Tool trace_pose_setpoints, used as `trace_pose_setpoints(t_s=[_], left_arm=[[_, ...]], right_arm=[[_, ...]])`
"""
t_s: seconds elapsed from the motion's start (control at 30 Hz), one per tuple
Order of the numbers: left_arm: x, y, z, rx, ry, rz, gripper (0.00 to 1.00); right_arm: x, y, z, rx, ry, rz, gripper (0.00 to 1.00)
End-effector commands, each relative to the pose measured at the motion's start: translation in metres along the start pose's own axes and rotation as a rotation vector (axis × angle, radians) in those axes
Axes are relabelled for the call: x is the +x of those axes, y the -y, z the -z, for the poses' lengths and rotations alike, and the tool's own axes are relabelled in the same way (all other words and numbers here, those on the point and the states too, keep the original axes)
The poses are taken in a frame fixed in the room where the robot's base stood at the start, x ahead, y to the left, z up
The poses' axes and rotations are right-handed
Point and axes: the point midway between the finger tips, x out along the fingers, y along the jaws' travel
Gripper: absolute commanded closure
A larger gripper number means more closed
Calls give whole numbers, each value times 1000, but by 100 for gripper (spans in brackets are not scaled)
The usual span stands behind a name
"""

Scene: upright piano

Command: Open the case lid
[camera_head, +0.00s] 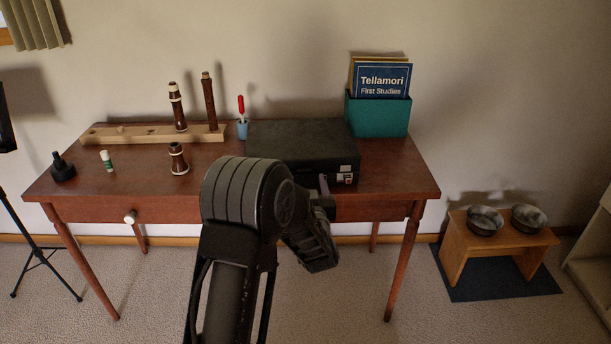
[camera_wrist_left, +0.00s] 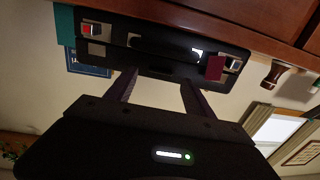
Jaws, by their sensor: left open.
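The black case (camera_head: 300,143) lies flat on the wooden table with its lid down. A silver latch (camera_head: 345,170) shows on its front at the right. In the left wrist view, which is upside down, the case front (camera_wrist_left: 180,62) has a latch (camera_wrist_left: 91,29) at the left, another latch (camera_wrist_left: 234,64) at the right with a maroon piece beside it, and a dark handle between them. My left gripper (camera_wrist_left: 158,78) is open and empty, its two fingers pointing at the case front. In the head view my arm hides part of the case front and most of the gripper.
A low stand (camera_head: 465,245) with two bowls is at the right.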

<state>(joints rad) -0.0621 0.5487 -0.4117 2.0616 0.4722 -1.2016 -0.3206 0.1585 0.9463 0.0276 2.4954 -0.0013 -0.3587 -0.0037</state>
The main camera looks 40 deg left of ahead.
Motion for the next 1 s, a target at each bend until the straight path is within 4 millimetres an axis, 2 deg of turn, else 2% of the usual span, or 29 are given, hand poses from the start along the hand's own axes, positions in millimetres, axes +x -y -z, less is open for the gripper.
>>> trace_pose_setpoints(t_s=[0.1,0.23,0.57,1.0], left_arm=[[19,1,0,1,-1,2,38],[33,1,0,0,-1,2,38],[37,1,0,0,0,1,38],[37,1,0,0,0,1,73]], right_arm=[[-1,0,0,0,0,0,64],[-1,0,0,0,0,0,64],[-1,0,0,0,0,0,64],[-1,0,0,0,0,0,64]])
